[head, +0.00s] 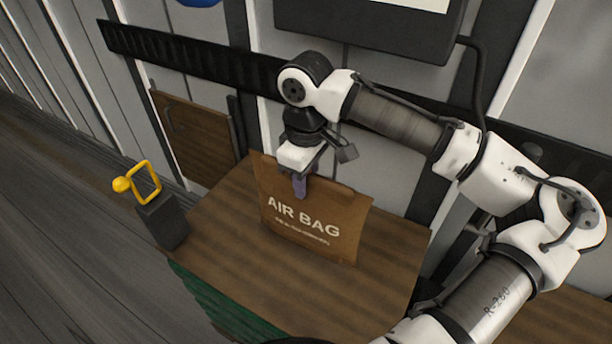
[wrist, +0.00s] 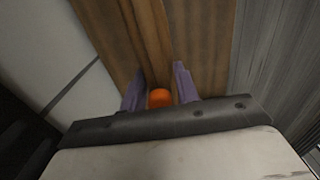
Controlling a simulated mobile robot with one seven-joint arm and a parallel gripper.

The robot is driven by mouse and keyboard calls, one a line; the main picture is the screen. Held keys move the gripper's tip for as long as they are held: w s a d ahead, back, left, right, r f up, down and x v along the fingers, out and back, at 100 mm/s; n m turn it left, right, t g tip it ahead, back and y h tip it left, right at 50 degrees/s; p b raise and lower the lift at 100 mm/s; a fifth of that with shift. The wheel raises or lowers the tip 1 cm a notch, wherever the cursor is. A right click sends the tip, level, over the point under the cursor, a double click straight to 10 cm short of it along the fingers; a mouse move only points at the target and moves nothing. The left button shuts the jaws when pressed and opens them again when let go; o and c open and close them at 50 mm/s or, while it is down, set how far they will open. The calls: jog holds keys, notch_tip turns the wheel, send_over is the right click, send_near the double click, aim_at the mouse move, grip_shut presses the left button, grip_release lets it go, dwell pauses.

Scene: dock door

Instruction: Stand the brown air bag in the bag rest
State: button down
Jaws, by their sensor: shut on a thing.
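The brown air bag (head: 310,232), printed "AIR BAG" in white, is upright and slightly tilted above the brown wooden tabletop (head: 215,235) in the head view. My gripper (head: 300,186) is shut on its upper edge, with one purple finger showing on the near face. In the wrist view, the purple fingers of my gripper (wrist: 158,88) lie on either side of the bag's brown edge (wrist: 150,45), and an orange piece (wrist: 160,98) shows between them. I cannot tell whether the bag's bottom touches the tabletop. I cannot make out the bag rest.
A dark block (head: 163,222) with a yellow loop handle (head: 147,182) stands at the table's left edge. A black rail (head: 190,62) runs along the grey wall behind. A dark box (head: 370,25) hangs above. The tabletop left of the bag is clear.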

jog(key=c, duration=1.1)
grip_release()
jog(key=shift+f, duration=0.1)
jog(key=shift+o, duration=0.2)
